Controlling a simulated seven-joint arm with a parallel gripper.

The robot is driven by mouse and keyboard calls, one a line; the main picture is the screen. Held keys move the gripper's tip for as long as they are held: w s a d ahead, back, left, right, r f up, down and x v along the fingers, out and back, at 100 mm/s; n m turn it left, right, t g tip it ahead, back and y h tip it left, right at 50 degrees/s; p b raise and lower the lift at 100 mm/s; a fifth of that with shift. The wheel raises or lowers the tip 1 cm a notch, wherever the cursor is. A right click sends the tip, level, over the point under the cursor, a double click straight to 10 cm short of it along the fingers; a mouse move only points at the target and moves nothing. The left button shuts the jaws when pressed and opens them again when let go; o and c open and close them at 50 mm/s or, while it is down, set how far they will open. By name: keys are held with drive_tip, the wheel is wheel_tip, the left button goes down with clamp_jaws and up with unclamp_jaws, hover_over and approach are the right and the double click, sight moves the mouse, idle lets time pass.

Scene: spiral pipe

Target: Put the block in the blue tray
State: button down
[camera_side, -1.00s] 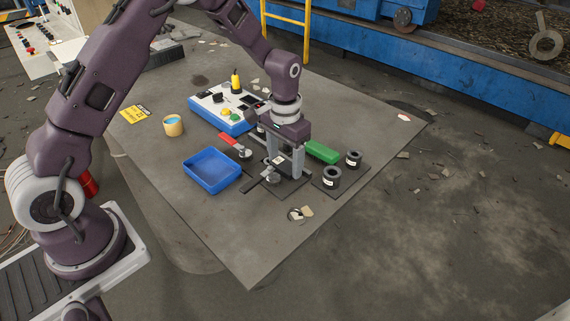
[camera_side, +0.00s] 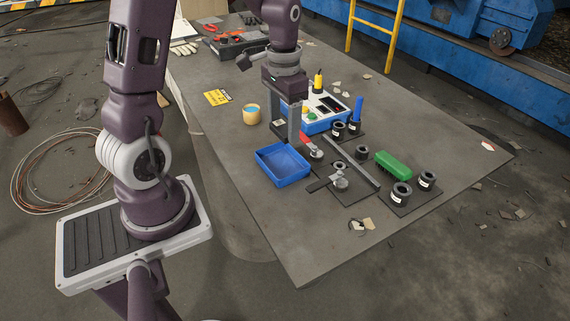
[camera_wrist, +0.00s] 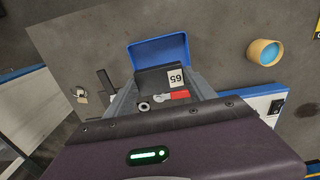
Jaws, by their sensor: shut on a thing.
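My gripper (camera_side: 286,132) is shut on a dark grey block (camera_side: 279,123) with a white label. In the side view the fingers are just behind the tray's far edge. In the wrist view the tray (camera_wrist: 158,50) shows just beyond the block. I cannot tell the exact height of the block over the table.
A red-handled clamp (camera_side: 311,144) stands right of the gripper, beside a dark fixture plate (camera_side: 345,190). A blue and white control box (camera_side: 325,112) is behind. A tan cup (camera_side: 251,115) stands left. A green block (camera_side: 393,164) and black cylinders (camera_side: 402,194) are at right.

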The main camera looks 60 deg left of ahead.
sight(282, 166)
drive_tip(key=f, duration=1)
drive_tip(key=shift+s+a, duration=0.15)
drive_tip(key=shift+s, duration=0.05)
drive_tip(key=shift+c, duration=1.6)
unclamp_jaws()
drive_tip(key=shift+f, duration=0.1)
